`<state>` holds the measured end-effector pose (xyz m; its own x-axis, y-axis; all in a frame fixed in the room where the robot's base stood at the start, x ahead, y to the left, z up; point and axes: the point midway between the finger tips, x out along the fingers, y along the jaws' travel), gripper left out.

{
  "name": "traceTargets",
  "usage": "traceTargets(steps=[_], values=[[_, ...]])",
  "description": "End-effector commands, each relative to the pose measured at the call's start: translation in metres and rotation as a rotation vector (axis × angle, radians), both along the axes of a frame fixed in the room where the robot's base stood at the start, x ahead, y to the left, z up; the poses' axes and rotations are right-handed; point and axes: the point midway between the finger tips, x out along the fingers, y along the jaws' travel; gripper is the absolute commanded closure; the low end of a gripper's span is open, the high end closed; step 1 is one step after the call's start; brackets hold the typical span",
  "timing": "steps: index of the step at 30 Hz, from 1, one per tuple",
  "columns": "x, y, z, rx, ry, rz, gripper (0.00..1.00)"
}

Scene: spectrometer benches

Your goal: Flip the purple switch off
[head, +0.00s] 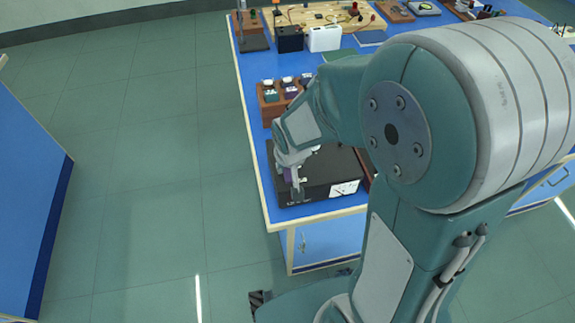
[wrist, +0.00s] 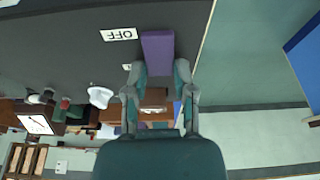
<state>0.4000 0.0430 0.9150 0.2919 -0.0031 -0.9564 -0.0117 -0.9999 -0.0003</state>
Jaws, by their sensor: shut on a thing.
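The black box (head: 325,175) sits at the near left corner of the blue bench, with a white label on its front. The purple switch (wrist: 157,48) stands on its dark face in the wrist view, beside a white OFF label (wrist: 119,34). A small bit of the purple switch (head: 289,174) shows at my gripper in the head view. My gripper (wrist: 160,72) has its two fingertips on either side of the purple switch and is shut on it. My arm hides part of the box in the head view.
The blue bench (head: 251,95) carries a wooden block (head: 270,107) with several bottles behind the box. A black box (head: 289,38) and a white box (head: 324,38) stand farther back. The floor (head: 150,150) to the left is clear.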

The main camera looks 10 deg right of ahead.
Motion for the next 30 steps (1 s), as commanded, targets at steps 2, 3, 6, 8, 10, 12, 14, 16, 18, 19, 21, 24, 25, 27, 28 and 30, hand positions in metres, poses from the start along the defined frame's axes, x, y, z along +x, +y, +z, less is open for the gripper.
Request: traceTargets(steps=[2, 3, 6, 8, 10, 12, 14, 16, 18, 19, 21, 24, 25, 27, 28, 30], values=[[-0.001, 0.0, -0.001, 0.0, 0.005, 0.0, 0.44], [-0.001, 0.0, -0.001, 0.0, 0.005, 0.0, 0.31], [-0.001, 0.0, -0.001, 0.0, 0.004, 0.0, 0.31], [-0.001, 0.0, -0.001, 0.0, 0.004, 0.0, 0.31], [-0.001, 0.0, -0.001, 0.0, 0.004, 0.0, 0.31], [-0.001, 0.0, -0.001, 0.0, 0.003, 0.0, 0.31], [-0.001, 0.0, 0.0, 0.0, 0.003, 0.0, 0.31], [-0.001, 0.0, 0.003, 0.0, 0.002, 0.0, 0.31], [-0.002, 0.0, 0.009, 0.0, -0.001, 0.0, 0.31], [-0.003, 0.0, 0.013, 0.0, -0.002, 0.0, 0.31], [-0.006, 0.001, 0.023, 0.001, -0.003, 0.0, 0.31], [-0.011, 0.001, 0.04, 0.0, -0.003, 0.001, 0.31], [-0.013, 0.001, 0.046, 0.0, -0.003, 0.001, 0.31], [-0.017, 0.001, 0.058, 0.0, -0.002, 0.0, 0.31], [-0.018, 0.001, 0.063, 0.001, -0.004, 0.0, 0.31], [-0.022, 0.001, 0.076, 0.0, -0.003, 0.0, 0.31]])
